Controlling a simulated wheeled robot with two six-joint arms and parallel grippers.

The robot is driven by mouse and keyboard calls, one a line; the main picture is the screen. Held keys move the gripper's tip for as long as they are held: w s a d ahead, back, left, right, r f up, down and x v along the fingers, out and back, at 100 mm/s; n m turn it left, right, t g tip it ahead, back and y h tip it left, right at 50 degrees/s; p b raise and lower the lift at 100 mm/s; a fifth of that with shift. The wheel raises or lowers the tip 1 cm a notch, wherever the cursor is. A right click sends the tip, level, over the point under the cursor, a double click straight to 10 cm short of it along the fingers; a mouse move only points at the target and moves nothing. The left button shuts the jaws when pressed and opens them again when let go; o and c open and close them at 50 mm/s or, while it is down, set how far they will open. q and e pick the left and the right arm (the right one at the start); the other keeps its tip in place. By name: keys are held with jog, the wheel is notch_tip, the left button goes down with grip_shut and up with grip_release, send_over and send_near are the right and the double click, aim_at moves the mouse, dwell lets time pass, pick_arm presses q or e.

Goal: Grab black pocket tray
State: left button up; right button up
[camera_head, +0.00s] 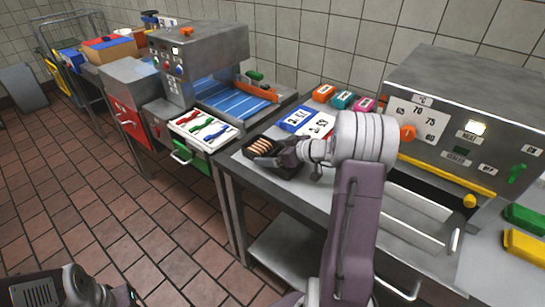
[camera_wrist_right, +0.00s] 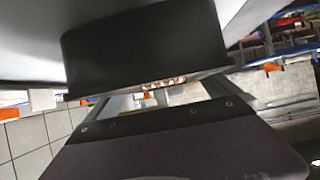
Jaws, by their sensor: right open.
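The black pocket tray (camera_head: 249,153) sits on the steel counter in the head view, with several light-brown pieces (camera_head: 262,144) in it. My right gripper (camera_head: 268,161) is open at the tray's right side and hides part of it. I cannot tell whether its fingers touch the tray. In the right wrist view a row of brown pieces (camera_wrist_right: 163,83) shows between the fingers (camera_wrist_right: 158,98), under a large dark block whose identity is unclear. My left arm shows at the bottom left of the head view; its fingertips are not clearly seen.
A white tray (camera_head: 204,142) with coloured utensils is left of the black tray. Blue and red-marked cards (camera_head: 297,120) lie behind it. A steel heating machine (camera_head: 462,110) stands at right and a blue-belt machine (camera_head: 235,99) at back left. The tiled floor at left is clear.

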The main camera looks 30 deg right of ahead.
jog(key=c, duration=1.1)
jog(key=shift+c, duration=0.2)
